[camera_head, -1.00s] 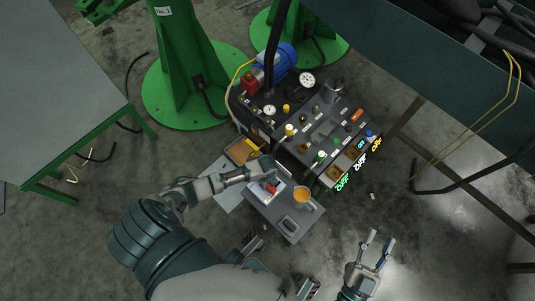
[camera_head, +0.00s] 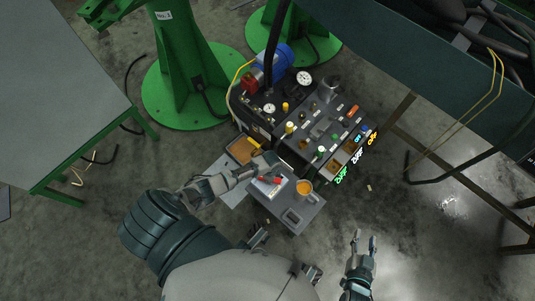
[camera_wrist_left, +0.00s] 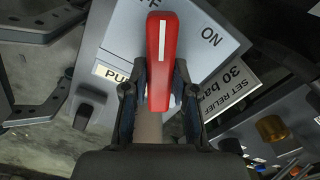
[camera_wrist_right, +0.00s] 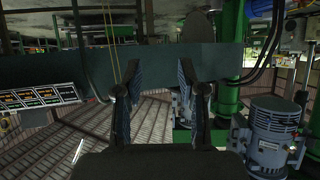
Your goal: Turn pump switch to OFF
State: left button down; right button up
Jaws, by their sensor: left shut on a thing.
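The red pump switch handle (camera_wrist_left: 160,50), with a white stripe, fills the middle of the left wrist view. It sits on a grey switch plate (camera_wrist_left: 115,40) with ON lettering at right and partly cropped lettering ending in "FF" at the top. The handle's upper end points near the "FF". My left gripper (camera_wrist_left: 159,88) is shut on the handle, one finger on each side. In the head view the red handle (camera_head: 277,181) shows small beside my left arm. My right gripper (camera_head: 366,241) is open and empty, over the floor at lower right, away from the switch.
The dark control panel (camera_head: 338,125) with knobs and gauges stands behind the switch. Floor is clear around my right gripper.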

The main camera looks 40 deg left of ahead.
pick_arm(q)
jog(key=n+p, duration=0.1)
jog(key=n, duration=0.1)
jog(key=n+p, duration=0.1)
jog(key=n, duration=0.1)
jog(key=shift+a+r+n, duration=0.1)
jog(key=shift+r+n, duration=0.1)
jog(key=shift+n, duration=0.1)
jog(key=n+p, duration=0.2)
jog(key=n, duration=0.3)
jog(key=shift+f+n, duration=0.15)
jog(key=shift+n, duration=0.65)
jog(key=shift+n+p, duration=0.35)
jog(key=shift+n, duration=0.05)
pick_arm(e)
jog(key=s+d+f+g+h, duration=0.1)
jog(key=s+d+f+g, duration=0.1)
jog(key=s+g, duration=0.3)
jog(key=s+d+f+g+h, duration=0.1)
jog(key=s+d+f+g, duration=0.2)
jog(key=s, duration=0.7)
jog(key=shift+d+f+g+h, duration=0.3)
jog(key=shift+f+g, duration=0.2)
jog(key=shift+g, duration=0.4)
jog(key=shift+f, duration=0.1)
pick_arm(q)
jog(key=c, duration=0.9)
grip_release()
